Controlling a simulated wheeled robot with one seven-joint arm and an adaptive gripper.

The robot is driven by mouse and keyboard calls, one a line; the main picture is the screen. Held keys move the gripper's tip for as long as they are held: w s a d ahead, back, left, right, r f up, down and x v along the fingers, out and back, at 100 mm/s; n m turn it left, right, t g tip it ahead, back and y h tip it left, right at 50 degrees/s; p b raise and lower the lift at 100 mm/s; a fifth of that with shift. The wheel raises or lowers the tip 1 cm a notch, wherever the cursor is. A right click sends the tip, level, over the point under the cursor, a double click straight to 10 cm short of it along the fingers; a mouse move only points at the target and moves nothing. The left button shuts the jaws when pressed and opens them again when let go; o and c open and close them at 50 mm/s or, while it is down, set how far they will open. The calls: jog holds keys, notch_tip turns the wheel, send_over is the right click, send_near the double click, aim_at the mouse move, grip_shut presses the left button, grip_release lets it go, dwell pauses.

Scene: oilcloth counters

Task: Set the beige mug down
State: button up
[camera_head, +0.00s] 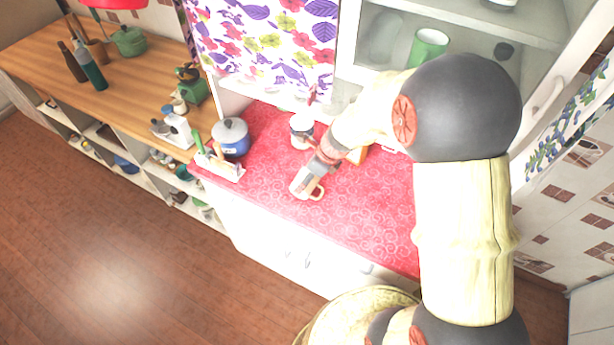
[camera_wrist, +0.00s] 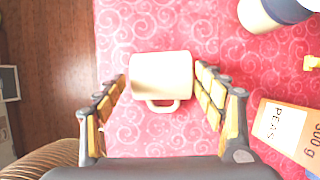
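The beige mug (camera_head: 303,184) is close to the front edge of the red counter in the head view. In the wrist view the mug (camera_wrist: 161,76) lies between the fingertips, side-on, with its handle towards my palm. My gripper (camera_head: 313,170) points down at the mug. I cannot tell whether the mug touches the counter (camera_head: 375,215).
A white container (camera_head: 301,130) stands behind my gripper. A peas box (camera_wrist: 285,130) is on the right in the wrist view. A blue pot (camera_head: 231,138) and a utensil rack (camera_head: 218,165) stand at the counter's left end. The red cloth is bare right of the mug.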

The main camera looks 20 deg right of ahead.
jog(key=shift+o, duration=1)
